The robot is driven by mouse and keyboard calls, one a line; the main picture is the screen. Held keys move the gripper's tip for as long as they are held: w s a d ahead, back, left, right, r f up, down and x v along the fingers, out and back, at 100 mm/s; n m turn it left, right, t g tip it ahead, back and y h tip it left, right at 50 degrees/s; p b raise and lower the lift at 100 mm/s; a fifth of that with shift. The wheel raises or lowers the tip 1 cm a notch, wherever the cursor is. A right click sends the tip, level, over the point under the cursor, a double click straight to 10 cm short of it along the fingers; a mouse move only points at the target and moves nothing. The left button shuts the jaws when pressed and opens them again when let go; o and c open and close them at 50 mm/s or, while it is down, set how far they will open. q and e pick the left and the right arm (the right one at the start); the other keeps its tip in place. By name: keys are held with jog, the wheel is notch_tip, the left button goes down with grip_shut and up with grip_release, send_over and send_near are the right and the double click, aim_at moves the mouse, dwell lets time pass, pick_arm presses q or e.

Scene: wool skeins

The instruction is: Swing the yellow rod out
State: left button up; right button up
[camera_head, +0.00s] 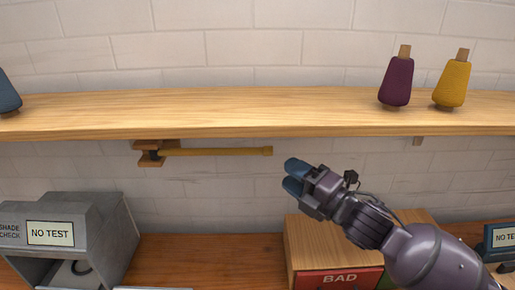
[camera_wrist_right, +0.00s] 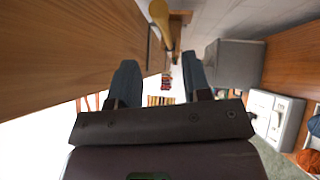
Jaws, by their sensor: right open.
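The yellow rod (camera_head: 215,151) lies along the wall under the wooden shelf. Its left end sits in a wooden bracket (camera_head: 151,152); its free end points right. My right gripper (camera_head: 293,177) is just right of and below that free end, apart from it, fingers toward the left. In the right wrist view the two dark fingers (camera_wrist_right: 160,83) are spread with nothing seen held between them. The rod (camera_wrist_right: 162,22) shows there at the top, ahead of the fingers. My left gripper is in neither view.
The wooden shelf (camera_head: 230,110) runs above my right gripper, carrying purple (camera_head: 397,82) and yellow (camera_head: 453,84) skeins at right. A grey box (camera_head: 105,225) marked NO TEST stands at lower left. A wooden BAD box (camera_head: 300,245) lies below my right gripper.

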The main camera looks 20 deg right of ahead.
aim_at(255, 152)
jog(key=x, duration=0.5)
jog(key=p+x, duration=0.1)
jog(key=x, duration=0.5)
jog(key=shift+f+p, duration=0.2)
jog(key=shift+p, duration=0.1)
grip_shut()
